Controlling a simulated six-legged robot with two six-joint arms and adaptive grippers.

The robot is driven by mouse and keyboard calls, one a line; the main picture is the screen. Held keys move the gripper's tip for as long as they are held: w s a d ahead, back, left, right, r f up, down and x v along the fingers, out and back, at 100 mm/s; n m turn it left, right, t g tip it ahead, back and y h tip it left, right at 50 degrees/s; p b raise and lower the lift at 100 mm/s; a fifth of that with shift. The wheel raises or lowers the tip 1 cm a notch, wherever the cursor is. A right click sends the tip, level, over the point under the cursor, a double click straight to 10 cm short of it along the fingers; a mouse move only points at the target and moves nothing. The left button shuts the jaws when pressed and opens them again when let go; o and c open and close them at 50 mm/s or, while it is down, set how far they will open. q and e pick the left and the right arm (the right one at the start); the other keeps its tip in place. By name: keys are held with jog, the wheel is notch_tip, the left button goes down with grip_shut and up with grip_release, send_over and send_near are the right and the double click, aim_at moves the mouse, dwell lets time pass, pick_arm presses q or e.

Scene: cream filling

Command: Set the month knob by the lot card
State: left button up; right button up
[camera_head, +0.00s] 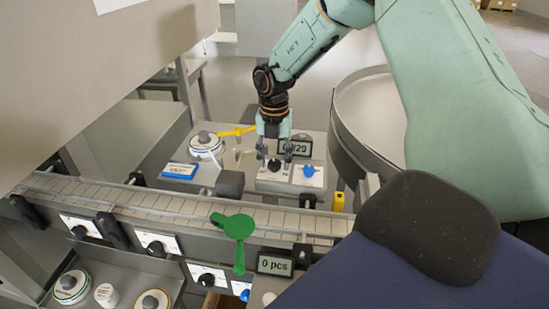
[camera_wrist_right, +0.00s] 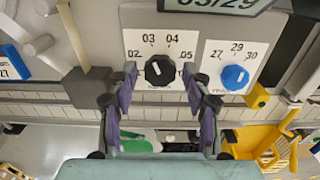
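The black month knob (camera_wrist_right: 159,70) sits on a white plate (camera_wrist_right: 133,66) with marks 02, 03, 04 and 05 around it. I cannot clearly tell which mark its pointer faces. My right gripper (camera_head: 273,155) is over this plate, with its fingers (camera_wrist_right: 160,82) open on either side of the knob and apart from it. A dark display (camera_wrist_right: 225,4) behind the plate reads 03/29, partly cut off. A blue-and-white card (camera_head: 181,171), likely the lot card, lies to the left; its print is too small to read. My left gripper is out of view.
A blue knob (camera_wrist_right: 235,77) with marks 27, 29 and 30 is right of the month knob. A slatted conveyor (camera_head: 170,202) runs in front. A green lever (camera_head: 236,227), a yellow lever (camera_head: 238,131) and a round metal table (camera_head: 370,105) stand nearby.

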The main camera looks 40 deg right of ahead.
aim_at(275, 162)
jog(key=shift+o, duration=0.2)
jog(key=shift+r, duration=0.2)
notch_tip(275, 162, up, 12)
jog(key=shift+f, duration=0.2)
dwell(0.6)
